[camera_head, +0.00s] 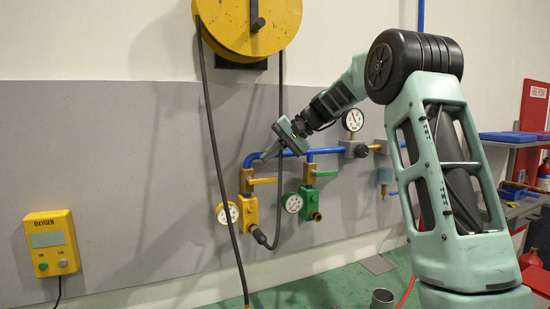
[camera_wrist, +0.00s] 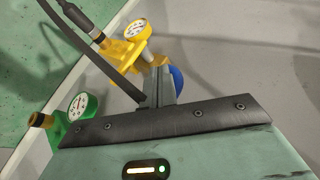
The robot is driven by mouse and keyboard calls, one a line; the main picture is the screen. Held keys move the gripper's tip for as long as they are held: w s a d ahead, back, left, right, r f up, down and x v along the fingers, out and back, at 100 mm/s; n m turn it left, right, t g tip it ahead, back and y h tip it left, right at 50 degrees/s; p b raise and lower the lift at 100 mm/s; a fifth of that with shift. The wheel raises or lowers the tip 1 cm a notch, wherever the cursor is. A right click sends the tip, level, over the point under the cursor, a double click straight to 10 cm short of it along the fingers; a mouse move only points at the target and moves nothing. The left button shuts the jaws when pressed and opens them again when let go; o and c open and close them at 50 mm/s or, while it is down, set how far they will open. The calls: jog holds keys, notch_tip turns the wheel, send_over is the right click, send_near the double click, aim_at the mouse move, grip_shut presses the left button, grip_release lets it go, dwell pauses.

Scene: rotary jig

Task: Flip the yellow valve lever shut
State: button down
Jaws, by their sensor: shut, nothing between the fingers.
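The yellow valve (camera_head: 249,211) hangs on the lower end of the blue pipe (camera_head: 308,151) on the wall panel. Its yellow lever (camera_head: 264,181) sticks out to the right, roughly level, across the pipe. In the wrist view the lever (camera_wrist: 126,86) shows to the left of the fingers, beside the yellow valve body (camera_wrist: 122,50). My gripper (camera_head: 264,157) is shut and empty. Its fingertips are by the bend of the blue pipe, just above the lever in the head view. In the wrist view the fingers (camera_wrist: 159,74) partly cover the pipe; I cannot tell if they touch anything.
A green valve (camera_head: 309,201) with a green lever (camera_head: 327,174) stands close on the right. A dark hose (camera_head: 278,120) loops down from the yellow reel (camera_head: 247,22) beside the yellow valve. A yellow oxygen box (camera_head: 50,242) is at left.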

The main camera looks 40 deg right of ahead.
jog(key=d+f+b+v, duration=0.1)
jog(key=b+v, duration=0.2)
jog(key=v, duration=0.7)
jog(key=shift+s+d+f+b, duration=0.2)
jog(key=shift+f+b, duration=0.05)
jog(key=shift+b, duration=0.1)
